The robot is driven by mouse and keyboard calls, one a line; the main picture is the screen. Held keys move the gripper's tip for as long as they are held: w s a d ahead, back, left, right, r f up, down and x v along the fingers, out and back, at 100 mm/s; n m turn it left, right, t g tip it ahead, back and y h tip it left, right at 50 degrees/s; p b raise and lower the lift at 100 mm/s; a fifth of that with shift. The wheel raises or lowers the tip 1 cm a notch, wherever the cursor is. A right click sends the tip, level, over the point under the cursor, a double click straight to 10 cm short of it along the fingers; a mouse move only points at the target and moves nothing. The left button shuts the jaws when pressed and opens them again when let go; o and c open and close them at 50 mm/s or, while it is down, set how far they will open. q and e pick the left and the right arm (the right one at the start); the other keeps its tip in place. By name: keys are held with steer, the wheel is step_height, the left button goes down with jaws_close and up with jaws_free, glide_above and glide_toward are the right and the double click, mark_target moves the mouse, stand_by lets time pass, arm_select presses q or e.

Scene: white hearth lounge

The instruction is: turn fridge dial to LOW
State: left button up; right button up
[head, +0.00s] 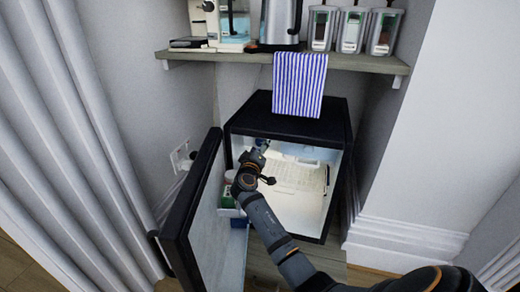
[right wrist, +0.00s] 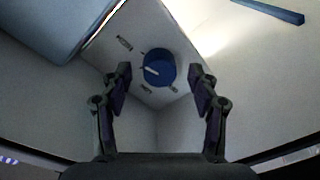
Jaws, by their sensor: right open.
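The black fridge (head: 290,125) stands under the shelf with its door (head: 196,215) swung open to the left. My right gripper (head: 262,146) reaches into its lit upper left interior. In the right wrist view, the blue round dial (right wrist: 160,58) sits on a pale panel and carries a short white pointer mark, lying roughly sideways on its left part. Small markings surround the dial, too small to read. My right gripper (right wrist: 160,84) is open, its fingers on either side of the dial in the picture; no contact is visible. The dial is not clearly visible in the head view.
Door shelves hold items, including a green one (head: 228,190), close to my right arm. A wire rack (head: 302,178) is inside the fridge. A striped towel (head: 299,84) hangs over its top from the shelf (head: 345,62), which holds a kettle (head: 280,22) and jars.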

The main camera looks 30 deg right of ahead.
steer(key=shift+w+d, duration=0.5)
steer(key=shift+d, duration=0.05)
